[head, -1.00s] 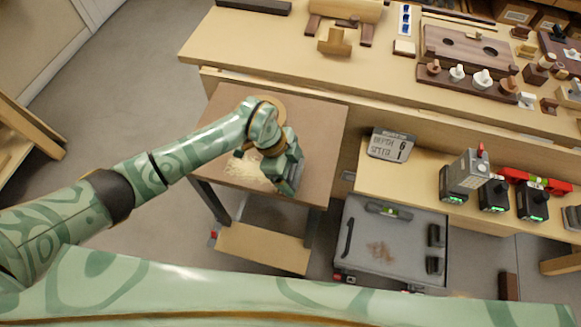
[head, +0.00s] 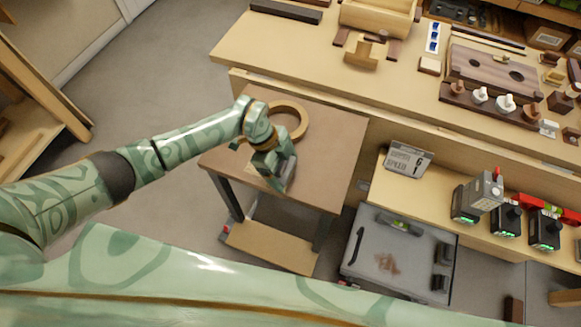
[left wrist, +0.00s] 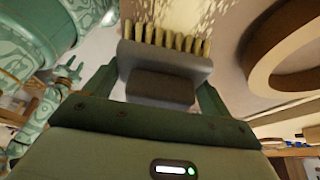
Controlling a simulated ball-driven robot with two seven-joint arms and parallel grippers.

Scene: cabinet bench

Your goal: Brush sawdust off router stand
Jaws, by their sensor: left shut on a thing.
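The router stand (head: 335,135) is a small brown-topped table in front of the long bench. A tan ring (head: 300,128) lies on its top. My left gripper (head: 277,178) is low over the near left part of the top. It is shut on a grey brush with tan bristles (left wrist: 165,42), seen between the fingers in the left wrist view. Pale sawdust (left wrist: 190,14) lies just beyond the bristles there; in the head view the gripper hides most of it. A small green hand (left wrist: 68,72), apparently my right gripper, shows far off in the left wrist view; its jaws are unclear.
The long bench (head: 310,45) behind holds wooden parts and a peg rack. A lower shelf at right carries a depth and speed sign (head: 408,160) and several dark chargers (head: 507,218). A grey case (head: 400,245) stands right of the stand. Floor at left is clear.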

